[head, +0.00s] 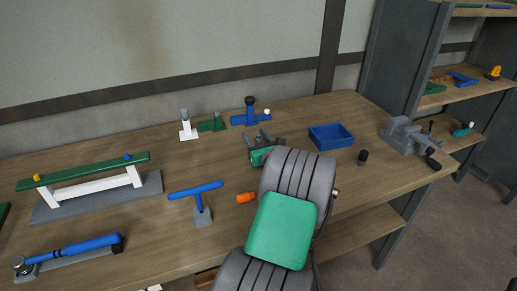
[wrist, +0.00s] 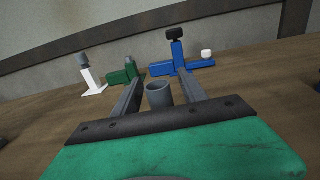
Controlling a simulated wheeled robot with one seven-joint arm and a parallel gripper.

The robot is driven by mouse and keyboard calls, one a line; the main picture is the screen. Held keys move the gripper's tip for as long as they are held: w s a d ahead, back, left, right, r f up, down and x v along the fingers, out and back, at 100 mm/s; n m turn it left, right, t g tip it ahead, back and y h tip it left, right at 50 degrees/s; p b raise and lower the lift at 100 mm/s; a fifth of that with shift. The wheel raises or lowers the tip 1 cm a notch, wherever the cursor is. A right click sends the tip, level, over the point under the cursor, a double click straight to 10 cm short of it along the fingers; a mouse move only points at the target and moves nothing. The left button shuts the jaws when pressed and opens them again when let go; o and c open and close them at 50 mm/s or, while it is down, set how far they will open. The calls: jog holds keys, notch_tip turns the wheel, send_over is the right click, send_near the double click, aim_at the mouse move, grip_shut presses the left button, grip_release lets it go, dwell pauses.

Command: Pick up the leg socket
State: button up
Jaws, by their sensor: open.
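A short grey hollow cylinder, which looks like the leg socket (wrist: 160,96), stands upright with its open end up in the wrist view. It lies between the two fingers of my gripper (wrist: 158,84), nearer the right finger, with a gap to the left one. Its lower part is hidden by the dark edge of my gripper's body. In the head view my gripper (head: 263,138) is low over the middle of the table, and I cannot make out the socket there. The fingers are apart and hold nothing; whether one touches the socket is unclear.
Beyond the fingers stand a white bracket (head: 187,130), a green bracket (head: 214,123) and a blue fixture (head: 250,115). A blue tray (head: 331,137), a dark cylinder (head: 362,157) and a grey vise (head: 405,135) are at right.

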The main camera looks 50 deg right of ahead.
jog(key=shift+s, duration=0.1)
grip_shut()
dwell(0.4)
